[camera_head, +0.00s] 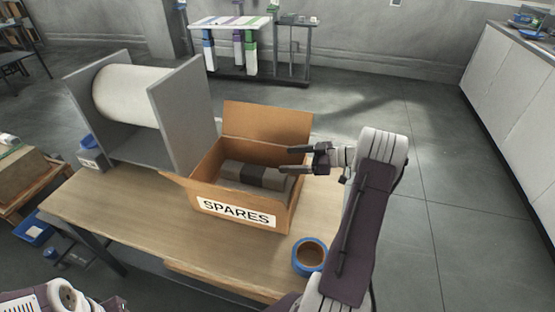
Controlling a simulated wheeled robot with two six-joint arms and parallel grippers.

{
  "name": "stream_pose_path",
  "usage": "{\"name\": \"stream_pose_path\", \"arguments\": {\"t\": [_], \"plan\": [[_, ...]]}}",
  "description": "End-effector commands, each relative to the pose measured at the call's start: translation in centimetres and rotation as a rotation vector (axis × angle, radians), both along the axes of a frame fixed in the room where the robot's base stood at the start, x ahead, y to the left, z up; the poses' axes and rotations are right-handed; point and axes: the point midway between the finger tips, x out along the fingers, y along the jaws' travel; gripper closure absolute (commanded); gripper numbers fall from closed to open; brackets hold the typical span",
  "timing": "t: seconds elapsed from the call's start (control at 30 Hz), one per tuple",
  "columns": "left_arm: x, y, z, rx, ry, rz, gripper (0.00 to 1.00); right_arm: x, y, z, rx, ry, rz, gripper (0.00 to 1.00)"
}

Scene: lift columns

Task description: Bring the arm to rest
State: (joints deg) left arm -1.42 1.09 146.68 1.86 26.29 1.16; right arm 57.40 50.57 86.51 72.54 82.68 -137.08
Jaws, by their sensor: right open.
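My right arm reaches up from the bottom of the head view, and its gripper (301,159) points left over the right side of an open cardboard box. The gripper's fingers are apart, with nothing seen between them. The box (204,191), labelled SPARES, stands on the wooden table with its flaps up. Inside it lies a grey block with a darker middle band (255,174), just below and left of the fingers. At the bottom left a white and dark part of my left arm shows, but its gripper does not.
A blue tape roll (308,257) lies on the table (125,205) beside my right arm. A large white roll (127,95) sits between grey panels (187,115) behind the box at left. A white cabinet (510,90) stands far right. The floor right of the table is clear.

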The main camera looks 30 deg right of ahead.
Motion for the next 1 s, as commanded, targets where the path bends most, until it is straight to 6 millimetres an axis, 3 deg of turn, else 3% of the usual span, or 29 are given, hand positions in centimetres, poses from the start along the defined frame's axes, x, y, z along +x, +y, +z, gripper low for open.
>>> {"name": "stream_pose_path", "arguments": {"t": [0.6, 0.8, 1.0], "plan": [[0.0, 0.0, 0.3, 0.0, 0.0, 0.0, 0.63, -0.3, -0.3, 0.5, -0.001, -0.001, 0.0, 0.22], [0.0, 0.0, 4.8, 0.0, 0.0, 0.0, 0.63, -0.3, -0.3, 4.9, -0.001, -0.001, 0.0, 0.22], [0.0, 0.0, 8.0, 0.0, 0.0, 0.0, 0.63, -0.3, -0.3, 8.2, -0.001, -0.001, 0.0, 0.22]]}}
